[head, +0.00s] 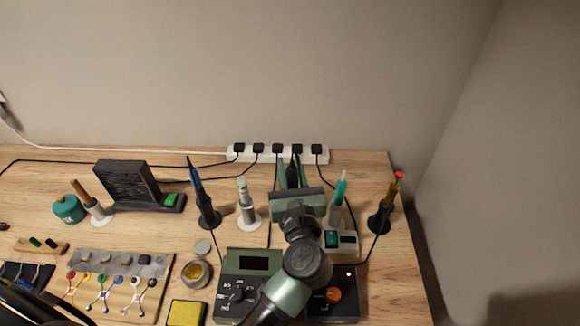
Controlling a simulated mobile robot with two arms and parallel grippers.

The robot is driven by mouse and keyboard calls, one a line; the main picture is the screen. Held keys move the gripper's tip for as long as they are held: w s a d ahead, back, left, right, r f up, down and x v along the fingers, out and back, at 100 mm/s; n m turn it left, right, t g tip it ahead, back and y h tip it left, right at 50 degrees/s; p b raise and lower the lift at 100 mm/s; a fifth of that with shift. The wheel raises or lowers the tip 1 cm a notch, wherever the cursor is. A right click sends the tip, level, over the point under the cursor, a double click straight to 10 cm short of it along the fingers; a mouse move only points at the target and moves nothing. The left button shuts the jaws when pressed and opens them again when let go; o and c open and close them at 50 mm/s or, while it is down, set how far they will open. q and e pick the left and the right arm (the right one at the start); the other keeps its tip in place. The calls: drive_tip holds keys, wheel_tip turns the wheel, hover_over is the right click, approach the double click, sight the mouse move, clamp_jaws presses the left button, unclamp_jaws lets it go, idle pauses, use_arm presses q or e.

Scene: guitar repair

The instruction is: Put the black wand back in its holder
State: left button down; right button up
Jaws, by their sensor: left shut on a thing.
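The black wand (296,170) shows as a slim dark upright shape between the green fingers of my left gripper (294,176). The gripper is shut on it, over the back middle of the bench, just in front of the white power strip. Its lower part is hidden by the gripper and my arm. An empty holder for the wand cannot be made out; my arm covers the bench right below the gripper. My right gripper is not in view.
A blue tool (199,190) in a black stand and a pale tube (243,192) stand left of the gripper. A green station (241,284) lies below my arm. The power strip (268,157) runs behind.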

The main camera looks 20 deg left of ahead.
use_arm(q)
drive_tip(key=shift+f+b, duration=0.5)
drive_tip(key=shift+f, duration=0.2)
drive_tip(key=shift+c, duration=2.4)
unclamp_jaws()
drive_tip(key=shift+r, duration=0.1)
wheel_tip(320, 180, up, 11)
drive_tip(key=p, duration=0.9)
drive_tip(key=shift+f, duration=0.2)
